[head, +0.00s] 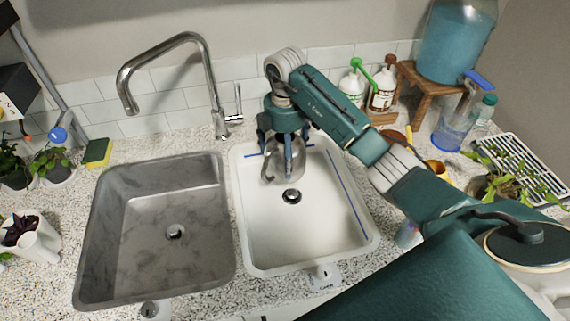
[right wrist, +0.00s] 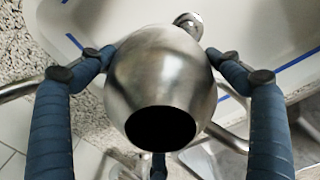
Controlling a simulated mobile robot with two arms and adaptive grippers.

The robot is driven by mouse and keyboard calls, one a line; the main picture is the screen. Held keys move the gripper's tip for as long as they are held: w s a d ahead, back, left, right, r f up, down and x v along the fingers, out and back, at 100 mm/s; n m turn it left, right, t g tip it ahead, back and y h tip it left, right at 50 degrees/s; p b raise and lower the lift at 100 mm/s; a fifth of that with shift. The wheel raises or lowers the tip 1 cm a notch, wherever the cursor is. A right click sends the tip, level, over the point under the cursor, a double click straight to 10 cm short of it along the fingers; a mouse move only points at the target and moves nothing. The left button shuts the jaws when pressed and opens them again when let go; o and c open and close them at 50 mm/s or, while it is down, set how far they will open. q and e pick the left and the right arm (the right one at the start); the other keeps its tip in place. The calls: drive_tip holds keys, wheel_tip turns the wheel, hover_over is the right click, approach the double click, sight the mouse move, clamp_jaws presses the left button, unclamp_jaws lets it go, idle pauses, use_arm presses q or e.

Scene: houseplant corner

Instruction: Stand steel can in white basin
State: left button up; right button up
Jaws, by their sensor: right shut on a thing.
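The steel can (head: 283,172) is a rounded, shiny metal vessel with a dark round opening. My right gripper (head: 284,148) points down over the back of the white basin (head: 268,248), with its fingers on either side of the can. In the right wrist view, the can (right wrist: 158,75) sits between the two blue fingers of the gripper (right wrist: 160,62), which is shut on it. The can is inside the basin's outline, behind the drain. I cannot tell whether its base touches the basin floor. My left gripper is out of view.
A grey stone-look basin (head: 155,255) lies left of the white one, with a tall faucet (head: 207,70) behind. Blue lines (head: 347,190) mark the white basin. The basin's front is clear.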

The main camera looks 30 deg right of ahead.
wheel_tip(320, 180, down, 4)
drive_tip(key=shift+r+p, duration=0.15)
drive_tip(key=shift+p, duration=0.15)
drive_tip(key=shift+f, duration=0.3)
drive_tip(key=o, duration=1.1)
drive_tip(key=shift+f, duration=0.15)
